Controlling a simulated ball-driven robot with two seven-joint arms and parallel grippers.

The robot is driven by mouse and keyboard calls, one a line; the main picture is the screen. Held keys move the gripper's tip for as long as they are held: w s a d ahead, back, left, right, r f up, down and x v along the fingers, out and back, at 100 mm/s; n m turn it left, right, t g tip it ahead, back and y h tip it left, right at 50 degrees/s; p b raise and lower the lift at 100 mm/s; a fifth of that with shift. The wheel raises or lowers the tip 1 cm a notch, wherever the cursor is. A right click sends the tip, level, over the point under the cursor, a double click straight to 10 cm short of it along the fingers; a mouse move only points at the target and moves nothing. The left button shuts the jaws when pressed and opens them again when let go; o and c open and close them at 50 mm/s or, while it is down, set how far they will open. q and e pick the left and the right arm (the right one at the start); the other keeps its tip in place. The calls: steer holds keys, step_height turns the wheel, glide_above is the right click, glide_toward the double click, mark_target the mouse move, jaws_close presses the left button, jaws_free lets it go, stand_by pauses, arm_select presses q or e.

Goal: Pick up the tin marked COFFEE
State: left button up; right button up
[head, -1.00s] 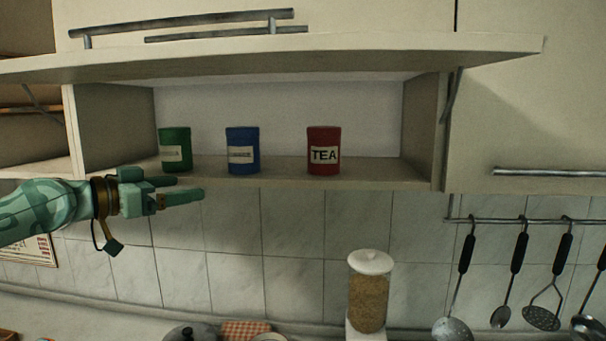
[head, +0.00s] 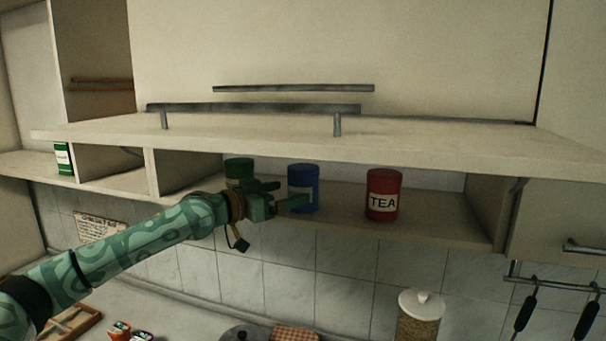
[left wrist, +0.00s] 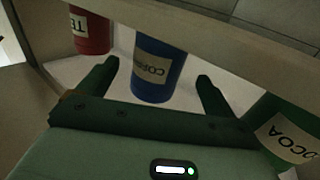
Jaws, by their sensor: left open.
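The blue tin (head: 303,177) stands on the shelf of the open wall cupboard, between a green tin (head: 238,168) and a red tin marked TEA (head: 383,187). In the left wrist view, the blue tin (left wrist: 158,50) carries an upside-down label that reads as COFFEE. The green tin there is marked COCOA (left wrist: 283,128), at the right. My left gripper (head: 292,195) is open and empty at the blue tin's front left. In the left wrist view, its fingers flank the tin; I cannot tell whether either touches it. The gripper partly hides the blue and green tins.
The raised cupboard door (head: 420,140) with its bar handle juts out above the tins. The shelf board (head: 440,228) runs below them. Another green-and-white box (head: 62,158) stands on a shelf at far left. A lidded jar (head: 420,310) stands on the counter below.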

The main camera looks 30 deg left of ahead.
mark_target(303, 189)
arm_select(q)
steer(key=p+x, duration=0.2)
steer(key=x, duration=0.3)
steer(key=shift+w+d+p, duration=0.1)
steer(key=shift+p, duration=0.3)
steer(key=shift+w+d+f, duration=0.1)
steer(key=shift+w, duration=0.2)
steer(key=shift+s, duration=0.2)
steer(key=c, duration=1.2)
